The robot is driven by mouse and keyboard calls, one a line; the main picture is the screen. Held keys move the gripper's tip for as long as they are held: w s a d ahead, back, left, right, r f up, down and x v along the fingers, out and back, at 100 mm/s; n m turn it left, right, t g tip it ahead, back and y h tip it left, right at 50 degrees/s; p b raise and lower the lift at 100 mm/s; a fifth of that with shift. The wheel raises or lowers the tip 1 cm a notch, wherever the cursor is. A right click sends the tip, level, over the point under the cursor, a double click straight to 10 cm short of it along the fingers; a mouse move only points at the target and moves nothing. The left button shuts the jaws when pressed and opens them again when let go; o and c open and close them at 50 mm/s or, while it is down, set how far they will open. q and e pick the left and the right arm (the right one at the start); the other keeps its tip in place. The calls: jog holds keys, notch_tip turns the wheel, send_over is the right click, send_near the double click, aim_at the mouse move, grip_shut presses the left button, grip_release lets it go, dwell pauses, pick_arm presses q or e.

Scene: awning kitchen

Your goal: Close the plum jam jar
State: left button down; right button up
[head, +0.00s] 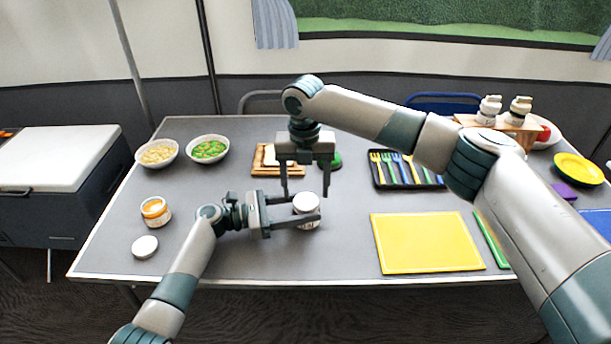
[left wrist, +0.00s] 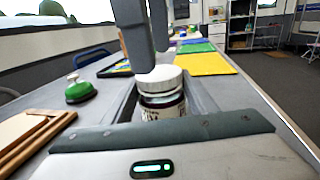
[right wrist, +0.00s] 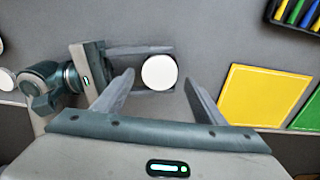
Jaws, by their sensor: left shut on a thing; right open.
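The plum jam jar (head: 306,212) stands upright on the table, held between the fingers of my left gripper (head: 306,207), which is shut on it. A white lid (left wrist: 158,79) sits on top of the jar; in the left wrist view a dark glass neck and label show beneath it. I cannot tell whether the lid is screwed tight. My right gripper (head: 306,193) is open and points down just above the jar. In the right wrist view the round white lid (right wrist: 159,72) shows between and slightly beyond its fingertips.
An open orange jar (head: 155,211) and a loose white lid (head: 145,246) stand at the left. A yellow board (head: 425,243) is to the right.

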aim_at(306, 200)
jog(key=shift+f, duration=1.5)
jog(key=c, duration=1.1)
jog(key=shift+m, duration=1.7)
jog(key=o, duration=1.2)
